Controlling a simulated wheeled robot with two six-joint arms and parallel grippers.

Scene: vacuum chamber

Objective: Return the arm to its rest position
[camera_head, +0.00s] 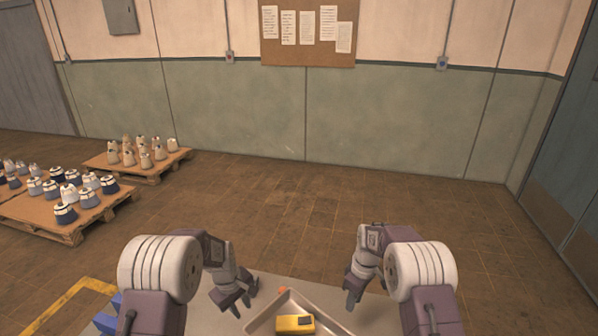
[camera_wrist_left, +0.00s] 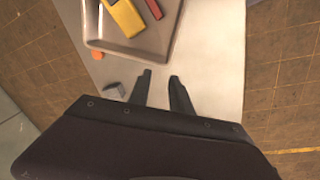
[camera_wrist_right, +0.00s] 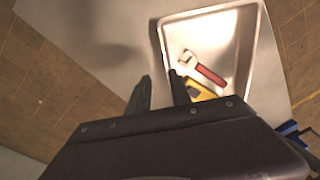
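Both my arms are bent forward over a light grey table in the head view. My left gripper (camera_head: 240,302) is to the left of a tray (camera_head: 323,316), pointing down, with nothing between its fingers. In the left wrist view its two fingertips (camera_wrist_left: 160,74) are apart over bare table. My right gripper (camera_head: 358,290) is to the right of the tray, and its fingers (camera_wrist_right: 158,80) are also apart and empty in the right wrist view. The tray holds a yellow tool (camera_head: 295,324) and a red-handled tool (camera_wrist_right: 206,70). The lower arm parts are cut off by the head view's edge.
A blue object (camera_head: 106,318) is at the left. Pallets (camera_head: 140,168) with several cone-shaped parts stand far left. The floor beyond the table is clear.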

